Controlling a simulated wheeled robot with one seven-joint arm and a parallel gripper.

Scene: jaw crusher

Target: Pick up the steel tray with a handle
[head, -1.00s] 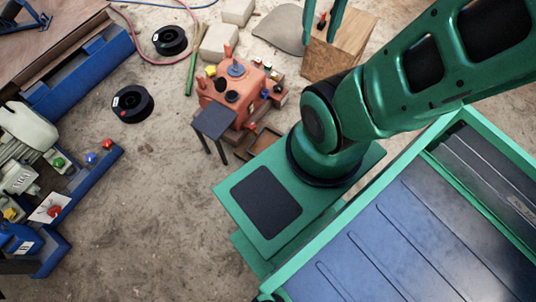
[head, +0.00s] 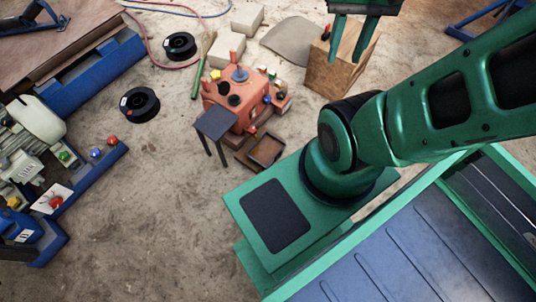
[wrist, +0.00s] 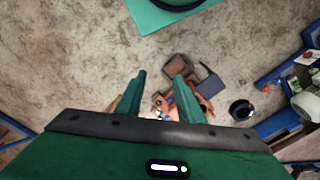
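A small, shallow, open tray (head: 267,150) with a dark rim and brownish inside lies on the floor just in front of the orange crusher (head: 233,101). It fits the steel tray, but I cannot make out its handle. In the wrist view a brown square that looks like this tray (wrist: 178,68) lies beyond my fingertips, by the crusher. My gripper (head: 349,58) is at the top of the head view, up and to the right of the tray. Its two fingers (wrist: 159,67) are apart with nothing between them. It is well away from the tray.
A dark stool-like stand (head: 217,122) is left of the tray. A wooden block (head: 335,70) stands near my gripper. Black spools (head: 140,104), pale blocks (head: 225,48) and a hose lie farther off. Blue-framed machinery is at left. Bare floor lies left of my base.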

